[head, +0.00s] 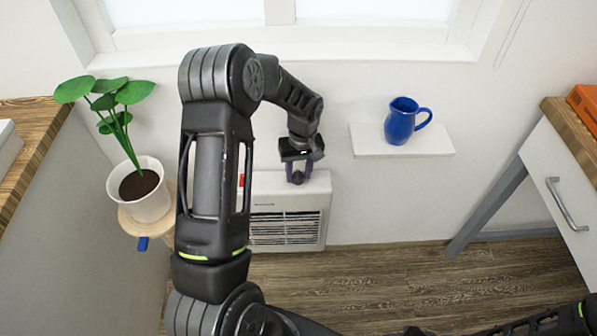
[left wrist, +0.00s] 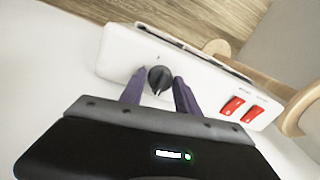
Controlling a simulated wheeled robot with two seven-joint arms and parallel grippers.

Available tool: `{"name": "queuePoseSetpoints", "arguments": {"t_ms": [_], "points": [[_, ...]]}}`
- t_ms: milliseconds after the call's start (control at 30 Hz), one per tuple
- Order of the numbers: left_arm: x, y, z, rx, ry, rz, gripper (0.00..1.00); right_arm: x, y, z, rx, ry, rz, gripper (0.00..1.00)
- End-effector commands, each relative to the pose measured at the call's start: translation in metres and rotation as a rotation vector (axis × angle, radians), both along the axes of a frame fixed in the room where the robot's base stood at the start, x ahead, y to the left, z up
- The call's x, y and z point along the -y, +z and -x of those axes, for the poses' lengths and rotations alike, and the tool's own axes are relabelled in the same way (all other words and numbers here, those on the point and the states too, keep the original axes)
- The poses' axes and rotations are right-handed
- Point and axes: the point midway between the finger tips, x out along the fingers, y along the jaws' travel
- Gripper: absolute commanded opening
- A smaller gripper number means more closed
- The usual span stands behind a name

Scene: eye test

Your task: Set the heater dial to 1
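The white heater (head: 318,215) stands low against the wall under the window in the head view. In the left wrist view its top panel (left wrist: 118,50) carries a round black dial (left wrist: 159,79) with a raised grip. A small faint mark shows on the panel beyond the dial; I cannot read it or the setting. My left gripper (head: 298,178) is over the heater's top. In the left wrist view its two purple fingers (left wrist: 160,76) stand apart, one on each side of the dial; contact is not clear. In the head view the dial is hidden. My right gripper is out of view.
Two red switches (left wrist: 242,109) sit on the panel beside the dial. A potted plant (head: 150,200) stands on a round wooden stand (head: 128,224) left of the heater. A blue jug (head: 400,124) is on a wall shelf (head: 432,143) to the right. Floor right of the heater is clear.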

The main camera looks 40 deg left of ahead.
Motion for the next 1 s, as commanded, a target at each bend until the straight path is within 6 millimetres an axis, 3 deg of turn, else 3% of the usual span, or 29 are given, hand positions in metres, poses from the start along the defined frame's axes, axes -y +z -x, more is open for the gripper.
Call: {"name": "queuePoseSetpoints", "arguments": {"t_ms": [433, 1000], "points": [[0.0, 0.0003, 0.0, 0.0, 0.0, 0.0, 0.01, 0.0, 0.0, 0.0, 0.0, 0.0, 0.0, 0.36], [0.0001, 0.0001, -0.0002, 0.0, -0.084, -0.001, 0.0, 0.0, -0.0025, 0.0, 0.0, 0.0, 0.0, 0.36]]}}
